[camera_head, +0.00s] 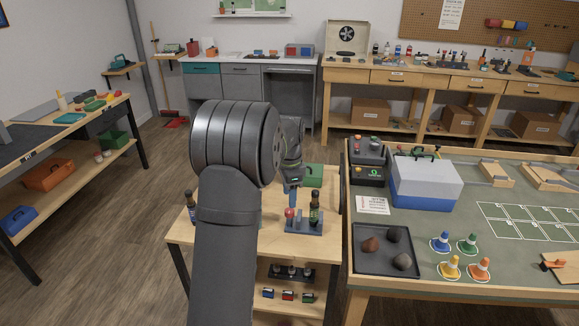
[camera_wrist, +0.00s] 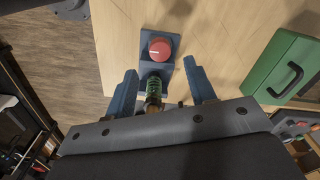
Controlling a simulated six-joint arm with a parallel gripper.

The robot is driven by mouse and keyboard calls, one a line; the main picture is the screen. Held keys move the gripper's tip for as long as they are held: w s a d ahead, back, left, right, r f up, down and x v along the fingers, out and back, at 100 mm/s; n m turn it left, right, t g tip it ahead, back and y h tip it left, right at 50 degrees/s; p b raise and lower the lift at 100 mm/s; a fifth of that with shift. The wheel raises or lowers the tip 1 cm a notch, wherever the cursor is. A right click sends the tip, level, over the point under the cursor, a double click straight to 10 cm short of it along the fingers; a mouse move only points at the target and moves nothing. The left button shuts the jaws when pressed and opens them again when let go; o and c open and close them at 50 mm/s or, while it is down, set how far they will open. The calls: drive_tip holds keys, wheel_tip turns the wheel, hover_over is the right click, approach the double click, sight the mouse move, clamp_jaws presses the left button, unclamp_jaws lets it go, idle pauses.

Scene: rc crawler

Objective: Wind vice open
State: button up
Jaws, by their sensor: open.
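I cannot clearly make out a vice in either view. My gripper (camera_wrist: 162,82) is open, with its two blue fingers well apart. It also shows in the head view (camera_head: 292,188), partly hidden behind my own arm, over the small wooden table. A dark bottle with a green label (camera_wrist: 153,88) shows between the fingers in the wrist view; I cannot tell whether they touch it. Just ahead of it is a round red knob or ball (camera_wrist: 160,48) on a blue-grey stand (camera_wrist: 147,72). The bottle (camera_head: 314,213) and red ball (camera_head: 290,212) also show in the head view.
A green case (camera_wrist: 290,72) lies to the right on the small table (camera_head: 270,244). Another bottle (camera_head: 192,207) stands at its left edge. The right table holds a blue-and-white box (camera_head: 425,185), a dark tray (camera_head: 373,268) with stones and several cones. Floor at left is clear.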

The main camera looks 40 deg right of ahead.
sight(290, 210)
wheel_tip(290, 210, up, 12)
drive_tip(key=shift+f, duration=0.15)
idle(0.6)
wheel_tip(290, 210, down, 17)
drive_tip(key=shift+f, duration=0.2)
idle(0.4)
